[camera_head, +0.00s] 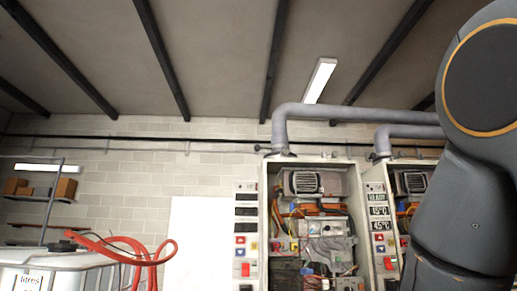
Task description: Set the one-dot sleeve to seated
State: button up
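I cannot make out a sleeve marked with one dot in this view. Two open heater cabinets stand against the wall: the left cabinet (263,210) shows wiring and parts inside, and the right cabinet (382,176) is partly hidden behind my arm. Grey pipes run from their tops, including the left cabinet's pipe (345,113). Small fittings sit at the pipe ends, too small to read for dots. My gripper is out of view; only my dark arm links show at the right edge.
A control panel (246,238) with displays and buttons is beside the left cabinet. A white tank (40,262) with a red hose (128,243) stands at lower left. A shelf with boxes (66,188) is behind it. A blank white panel (200,235) is on the wall between.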

aim_at(279, 141)
jog(key=z, duration=0.55)
jog(key=i, duration=0.85)
jog(key=u, duration=0.15)
